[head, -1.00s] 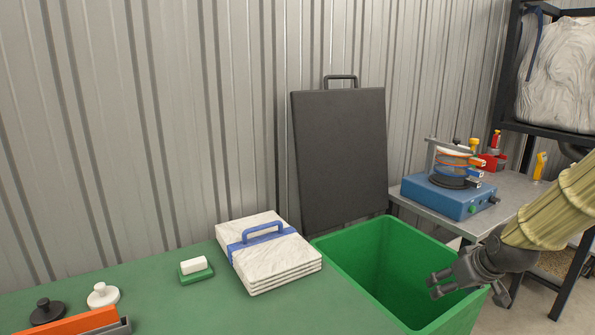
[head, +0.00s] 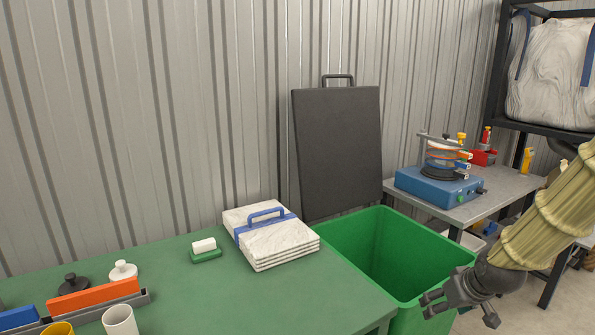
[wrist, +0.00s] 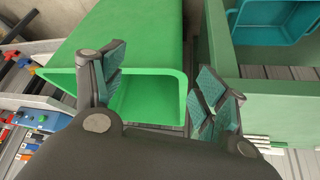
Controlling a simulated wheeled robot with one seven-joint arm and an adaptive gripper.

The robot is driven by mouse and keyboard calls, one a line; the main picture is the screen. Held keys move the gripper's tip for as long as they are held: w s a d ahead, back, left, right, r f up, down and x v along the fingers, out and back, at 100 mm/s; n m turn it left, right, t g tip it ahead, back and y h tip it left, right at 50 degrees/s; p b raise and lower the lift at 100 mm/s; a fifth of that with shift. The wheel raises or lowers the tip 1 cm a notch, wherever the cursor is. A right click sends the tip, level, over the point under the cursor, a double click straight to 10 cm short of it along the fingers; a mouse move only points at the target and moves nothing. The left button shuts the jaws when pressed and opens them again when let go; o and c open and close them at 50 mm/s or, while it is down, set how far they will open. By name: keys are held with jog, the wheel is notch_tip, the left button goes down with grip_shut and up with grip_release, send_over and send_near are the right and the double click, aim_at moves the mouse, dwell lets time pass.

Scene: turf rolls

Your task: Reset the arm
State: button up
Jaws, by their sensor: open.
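My gripper (head: 458,309) is at the lower right of the head view, in front of the green bin's right front side. Its fingers are spread and nothing is between them. In the wrist view my gripper (wrist: 155,95) shows two open fingers with teal pads, and the green bin (wrist: 130,35) lies beyond them. My arm comes in from the right edge of the head view in a pale yellow ribbed sleeve.
The open green bin (head: 440,262) stands beside the green table (head: 215,300). A strapped white stack (head: 280,243) lies on the table. A dark board (head: 340,150) stands behind the bin. A blue device (head: 438,187) sits on the grey bench at right.

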jog(key=s+a+f+g+p, duration=0.1)
jog(key=s+a+f, duration=0.15)
jog(key=f, duration=0.35)
jog(key=s+a+f+g, duration=0.1)
jog(key=s+a+f, duration=0.15)
jog(key=f, duration=0.35)
jog(key=s+a+f+g+p, duration=0.1)
jog(key=s+a+f, duration=0.1)
jog(key=s+f, duration=0.4)
jog(key=s+a+f+m+g+p, duration=0.1)
jog(key=s+a+f, duration=0.2)
jog(key=s+f, duration=0.4)
jog(key=s+a+f+g+p, duration=0.1)
jog(key=s+f, duration=0.6)
jog(key=s, duration=0.9)
jog(key=shift+s+a+m+g+h, duration=0.25)
jog(key=shift+a+m+g+h, duration=0.2)
jog(key=shift+a, duration=0.3)
jog(key=shift+r, duration=0.1)
